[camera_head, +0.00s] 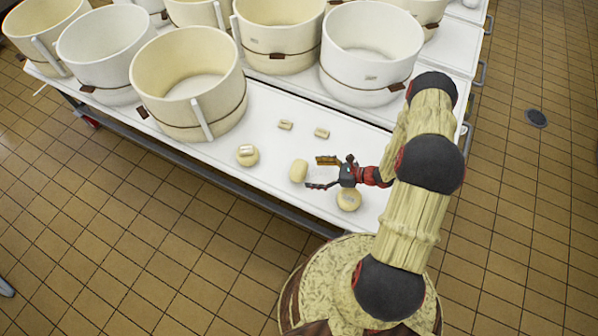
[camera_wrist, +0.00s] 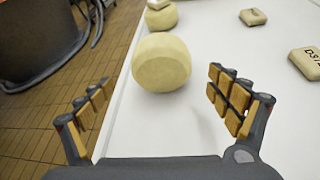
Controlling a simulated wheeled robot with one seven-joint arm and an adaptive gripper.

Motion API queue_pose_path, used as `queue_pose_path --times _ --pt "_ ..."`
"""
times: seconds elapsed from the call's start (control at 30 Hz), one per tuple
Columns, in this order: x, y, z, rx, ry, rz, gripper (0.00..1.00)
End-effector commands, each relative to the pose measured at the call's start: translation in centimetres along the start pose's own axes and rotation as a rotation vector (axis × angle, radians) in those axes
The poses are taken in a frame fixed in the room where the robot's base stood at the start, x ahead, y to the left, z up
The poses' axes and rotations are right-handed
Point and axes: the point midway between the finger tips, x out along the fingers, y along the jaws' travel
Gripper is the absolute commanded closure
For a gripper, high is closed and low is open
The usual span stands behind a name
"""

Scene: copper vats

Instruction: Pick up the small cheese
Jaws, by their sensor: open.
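A plain pale-yellow cheese (camera_head: 299,171) lies on the white table, just left of my gripper (camera_head: 312,173). In the wrist view this cheese (camera_wrist: 161,63) is ahead, between the lines of the two fingers. My gripper is open and empty, its fingers spread wide and pointing at the cheese with a gap before it. A second cheese (camera_head: 247,158) with a small block on top sits farther left; it shows behind the first in the wrist view (camera_wrist: 160,19). A third cheese (camera_head: 348,202), also with something on top, sits below my gripper in the head view.
Two small pale blocks (camera_head: 285,124) (camera_head: 321,132) lie on the table; in the wrist view they are at the right (camera_wrist: 253,17) (camera_wrist: 308,66), one with dark lettering. Large round vats (camera_head: 189,85) stand behind. The table's front edge (camera_head: 280,205) is close to the cheeses.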

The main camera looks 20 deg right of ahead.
Motion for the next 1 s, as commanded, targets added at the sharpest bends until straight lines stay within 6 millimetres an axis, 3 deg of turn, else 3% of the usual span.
queue_pose_path --times 0.5,0.8,1.0 --pt "6.2 -0.2 0.0 -0.001 0.001 0.003 0.09" --pt "6.4 -0.2 0.1 -0.001 0.001 0.001 0.1" --pt "6.4 -0.2 0.1 -0.001 0.001 0.002 0.21"
